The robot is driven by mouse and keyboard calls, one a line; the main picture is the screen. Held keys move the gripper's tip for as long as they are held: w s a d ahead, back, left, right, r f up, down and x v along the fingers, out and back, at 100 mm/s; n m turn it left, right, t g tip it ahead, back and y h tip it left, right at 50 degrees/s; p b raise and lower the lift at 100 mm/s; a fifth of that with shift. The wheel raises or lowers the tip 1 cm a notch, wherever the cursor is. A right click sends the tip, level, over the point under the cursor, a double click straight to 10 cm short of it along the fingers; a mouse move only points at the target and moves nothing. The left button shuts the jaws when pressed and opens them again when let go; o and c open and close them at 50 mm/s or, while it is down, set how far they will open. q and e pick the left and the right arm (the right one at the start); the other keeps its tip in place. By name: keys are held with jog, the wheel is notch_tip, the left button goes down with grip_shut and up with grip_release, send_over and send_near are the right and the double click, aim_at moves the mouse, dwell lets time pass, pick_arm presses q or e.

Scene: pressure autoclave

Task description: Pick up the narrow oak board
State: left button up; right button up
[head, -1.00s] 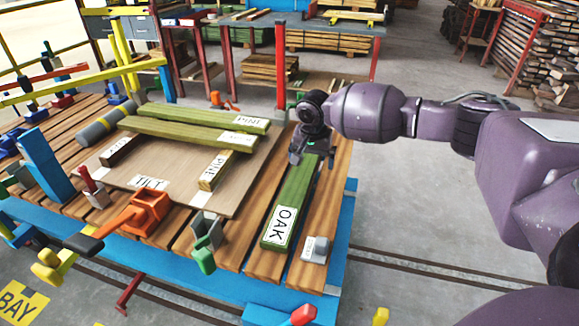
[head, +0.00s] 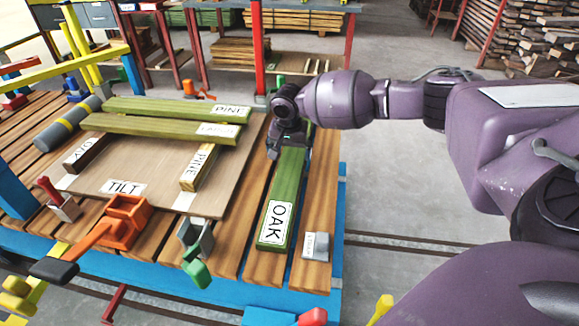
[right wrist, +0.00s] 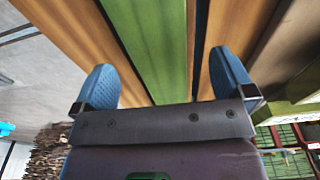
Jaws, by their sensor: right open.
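The narrow oak board (head: 286,190) is green with a white OAK label at its near end. It lies lengthwise on the slatted wooden bench top, right of the tilted panel. My right gripper (head: 289,146) is over the board's far end, pointing down. In the right wrist view the gripper (right wrist: 163,85) is open, with one blue finger on each side of the green board (right wrist: 155,40) and gaps between. Whether the fingertips reach down beside the board I cannot tell. My left gripper is not in view.
Clamps (head: 124,218) line the bench's near edge. Open floor lies to the right.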

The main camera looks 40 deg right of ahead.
aim_at(291, 162)
jog(key=f, duration=0.1)
jog(key=f+b, duration=0.1)
jog(key=f, duration=0.1)
jog(key=f+b, duration=0.1)
jog(key=f, duration=0.1)
jog(key=shift+s+d+f, duration=0.1)
jog(key=shift+d, duration=0.2)
jog(key=shift+r, duration=0.25)
jog(key=c, duration=1.4)
